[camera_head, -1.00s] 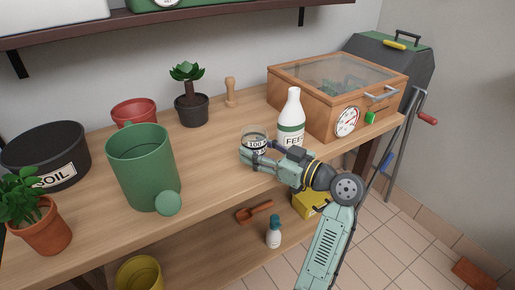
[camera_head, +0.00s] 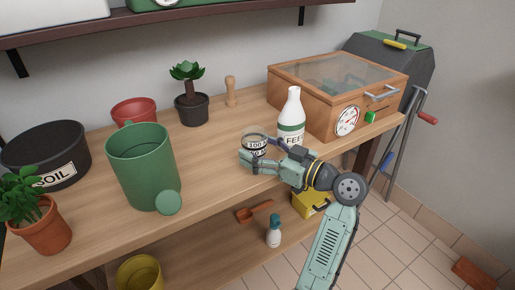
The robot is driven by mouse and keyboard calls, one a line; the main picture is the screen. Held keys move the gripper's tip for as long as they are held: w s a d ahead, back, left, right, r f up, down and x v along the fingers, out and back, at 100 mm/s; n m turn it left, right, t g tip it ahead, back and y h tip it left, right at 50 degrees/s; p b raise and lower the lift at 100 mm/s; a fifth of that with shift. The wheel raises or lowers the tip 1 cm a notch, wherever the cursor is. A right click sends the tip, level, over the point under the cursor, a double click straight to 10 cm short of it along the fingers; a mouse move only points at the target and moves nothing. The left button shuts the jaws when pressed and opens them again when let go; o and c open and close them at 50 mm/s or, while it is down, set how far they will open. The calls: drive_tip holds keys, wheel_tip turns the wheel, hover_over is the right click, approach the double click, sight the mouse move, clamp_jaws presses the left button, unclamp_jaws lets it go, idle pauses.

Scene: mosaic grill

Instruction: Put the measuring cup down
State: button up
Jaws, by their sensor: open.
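The measuring cup (camera_head: 255,142) is a small clear cup with dark markings. It stands upright on the wooden bench top, left of the white feed bottle (camera_head: 291,118). My gripper (camera_head: 254,156) is open around or just in front of the cup, low over the bench. The gripper fingers hide the lower part of the cup, so I cannot tell whether they touch it.
A green watering can (camera_head: 142,165) and a black soil pot (camera_head: 45,150) stand on the left. A potted plant (camera_head: 190,100) and wooden dibber (camera_head: 231,92) stand behind. A wooden glass-topped box (camera_head: 320,95) is at right. The bench middle is clear.

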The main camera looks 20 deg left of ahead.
drive_tip(key=b+v, duration=0.2)
drive_tip(key=v, duration=0.9)
drive_tip(key=shift+d, duration=0.3)
drive_tip(key=shift+s, duration=0.1)
